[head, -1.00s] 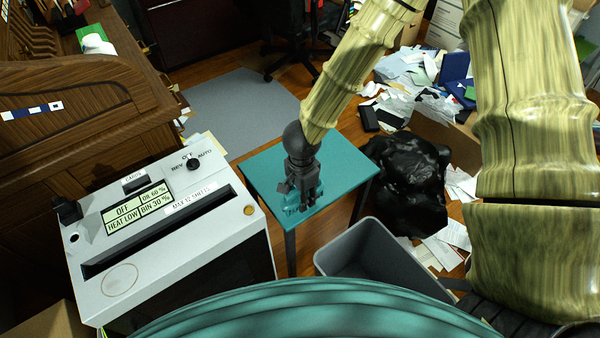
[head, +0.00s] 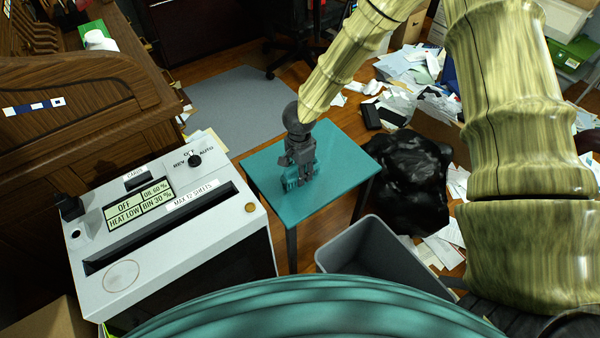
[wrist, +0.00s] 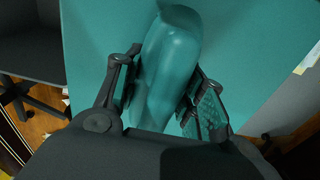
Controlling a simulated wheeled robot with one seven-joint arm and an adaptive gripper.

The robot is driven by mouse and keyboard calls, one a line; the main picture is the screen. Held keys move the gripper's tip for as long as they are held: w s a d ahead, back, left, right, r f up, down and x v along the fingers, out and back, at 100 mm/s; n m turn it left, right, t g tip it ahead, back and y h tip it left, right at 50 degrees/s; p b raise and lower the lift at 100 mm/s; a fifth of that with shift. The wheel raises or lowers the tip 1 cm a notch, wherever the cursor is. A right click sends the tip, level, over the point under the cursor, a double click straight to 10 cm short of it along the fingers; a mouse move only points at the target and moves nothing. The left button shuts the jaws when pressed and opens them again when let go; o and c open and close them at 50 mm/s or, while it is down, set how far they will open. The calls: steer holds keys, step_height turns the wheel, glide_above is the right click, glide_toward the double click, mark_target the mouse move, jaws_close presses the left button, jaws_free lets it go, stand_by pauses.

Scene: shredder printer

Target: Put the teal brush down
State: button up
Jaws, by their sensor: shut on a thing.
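The teal brush (wrist: 172,65) is between the two fingers of my gripper (wrist: 160,95) in the wrist view, with its rounded end pointing away. In the head view my gripper (head: 300,172) points down over the small teal table (head: 340,150), shut on the brush. A bit of the brush (head: 291,183) shows beside and below the fingers. It is low over the tabletop; I cannot tell if it touches. The tabletop also fills much of the wrist view (wrist: 95,35).
A shredder (head: 150,240) stands left of the table. An open grey bin (head: 375,250) is in front of it on the right, and a black bag (head: 410,175) lies to the right. Papers litter the floor. The tabletop around my gripper is clear.

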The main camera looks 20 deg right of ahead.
steer(key=shift+f, duration=0.2)
steer(key=shift+f, duration=0.15)
steer(key=o, duration=1.1)
step_height(320, 180, up, 12)
steer(key=shift+r+p, duration=0.15)
steer(key=shift+p, duration=0.85)
